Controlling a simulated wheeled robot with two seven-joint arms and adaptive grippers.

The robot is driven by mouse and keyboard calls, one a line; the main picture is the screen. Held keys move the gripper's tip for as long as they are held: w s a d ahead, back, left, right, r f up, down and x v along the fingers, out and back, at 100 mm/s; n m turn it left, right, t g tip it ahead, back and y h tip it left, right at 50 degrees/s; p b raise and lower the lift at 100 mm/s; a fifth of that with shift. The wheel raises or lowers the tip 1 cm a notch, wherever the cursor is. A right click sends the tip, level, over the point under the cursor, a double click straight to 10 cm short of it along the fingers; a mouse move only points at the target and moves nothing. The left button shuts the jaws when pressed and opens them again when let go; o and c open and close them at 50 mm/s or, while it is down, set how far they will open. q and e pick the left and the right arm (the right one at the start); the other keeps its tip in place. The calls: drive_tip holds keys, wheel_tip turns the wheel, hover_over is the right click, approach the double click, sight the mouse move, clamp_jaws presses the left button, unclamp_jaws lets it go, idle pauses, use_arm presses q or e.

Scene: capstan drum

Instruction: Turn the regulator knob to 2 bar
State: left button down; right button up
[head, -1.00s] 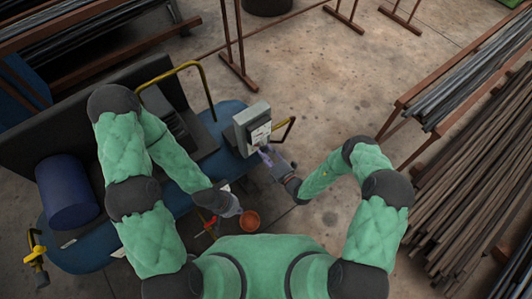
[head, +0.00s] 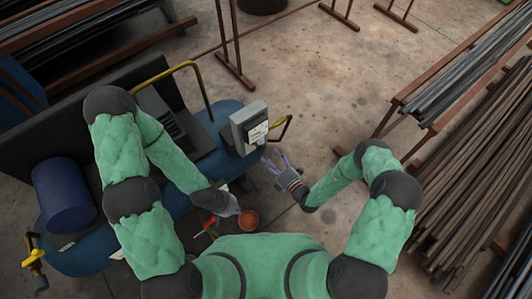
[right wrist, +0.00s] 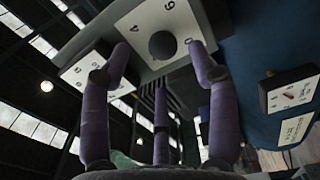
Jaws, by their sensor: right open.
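The regulator knob (right wrist: 162,45) is a dark round knob on a white dial plate (right wrist: 140,18) with printed numbers, in the right wrist view. Its pointer setting is not readable. In the head view a grey box (head: 247,128) with a white face stands on the blue bench; the knob cannot be made out there. My right gripper (head: 274,158) is open just to the lower right of the box, apart from it. In the right wrist view its purple fingers are spread with the knob seen between their tips. My left gripper (head: 230,206) is low, beside an orange cup; its jaws are too small to judge.
The orange cup (head: 248,220) and a red-handled part (head: 209,224) are near my left gripper. A yellow rail (head: 190,66) and blue drum (head: 64,195) are on the bench (head: 92,252). A second dial (right wrist: 291,95) sits right in the wrist view. Floor right of the box is clear.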

sight(261, 150)
drive_tip(key=v, duration=0.7)
idle(0.3)
drive_tip(key=w+a+n+b, duration=0.1)
drive_tip(key=w+a+n, duration=0.2)
drive_tip(key=n, duration=0.2)
drive_tip(key=w+a+n+b, duration=0.2)
drive_tip(key=w+a+n, duration=0.1)
drive_tip(key=w+n, duration=0.1)
drive_tip(key=w+a+n+b, duration=0.2)
drive_tip(key=w+n, duration=0.2)
drive_tip(key=n, duration=0.3)
drive_tip(key=shift+a+r, duration=0.15)
drive_tip(key=shift+a, duration=0.25)
